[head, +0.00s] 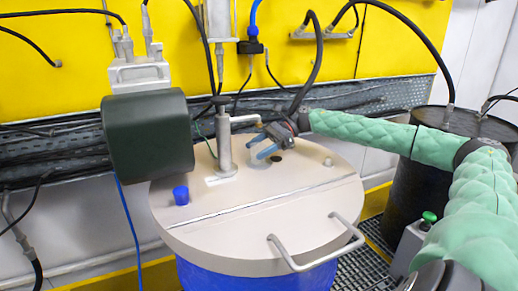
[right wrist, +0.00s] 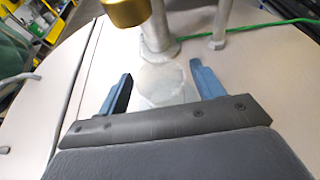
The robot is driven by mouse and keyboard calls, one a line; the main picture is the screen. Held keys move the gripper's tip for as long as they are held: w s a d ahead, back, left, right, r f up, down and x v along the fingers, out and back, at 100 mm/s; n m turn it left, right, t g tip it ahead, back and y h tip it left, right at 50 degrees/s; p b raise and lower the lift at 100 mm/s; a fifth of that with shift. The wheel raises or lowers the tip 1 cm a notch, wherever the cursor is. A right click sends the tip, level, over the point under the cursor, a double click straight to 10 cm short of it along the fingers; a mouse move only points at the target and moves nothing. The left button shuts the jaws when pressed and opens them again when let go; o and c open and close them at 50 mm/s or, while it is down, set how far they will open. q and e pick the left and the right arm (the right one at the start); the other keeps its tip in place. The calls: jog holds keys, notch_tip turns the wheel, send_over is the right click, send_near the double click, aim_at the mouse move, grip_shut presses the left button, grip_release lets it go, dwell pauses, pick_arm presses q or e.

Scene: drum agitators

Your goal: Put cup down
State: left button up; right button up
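My right gripper (head: 258,149) is over the beige drum lid (head: 310,195), right of the metal post, with its blue fingers pointing left. In the right wrist view its two fingers (right wrist: 161,70) are spread apart. A pale, translucent, faceted round shape, perhaps a clear cup (right wrist: 162,80), lies between them with a gap on both sides. I cannot tell how high it is above the lid. My left gripper is not in view.
A metal post (head: 225,145) rises from the lid near the gripper. A dark green housing (head: 148,135) stands at the left. A metal handle (head: 315,250) is at the lid's front. A black drum (head: 405,195) stands at right. The front of the lid is clear.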

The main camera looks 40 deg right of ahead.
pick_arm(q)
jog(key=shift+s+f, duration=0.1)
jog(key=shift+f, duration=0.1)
pick_arm(e)
jog(key=shift+r+p, duration=0.2)
jog(key=shift+p, duration=0.1)
jog(key=shift+d, duration=0.15)
jog(key=shift+s+d, duration=0.1)
jog(key=shift+d, duration=0.05)
jog(key=b+v, duration=0.3)
jog(key=v, duration=0.2)
pick_arm(q)
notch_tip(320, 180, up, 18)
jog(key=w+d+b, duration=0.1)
jog(key=b, duration=0.1)
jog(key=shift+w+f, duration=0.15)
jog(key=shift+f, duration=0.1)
pick_arm(e)
jog(key=v, duration=0.6)
jog(key=shift+r, duration=0.2)
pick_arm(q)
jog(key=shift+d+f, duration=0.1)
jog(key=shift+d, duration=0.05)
pick_arm(e)
jog(key=shift+d, duration=0.2)
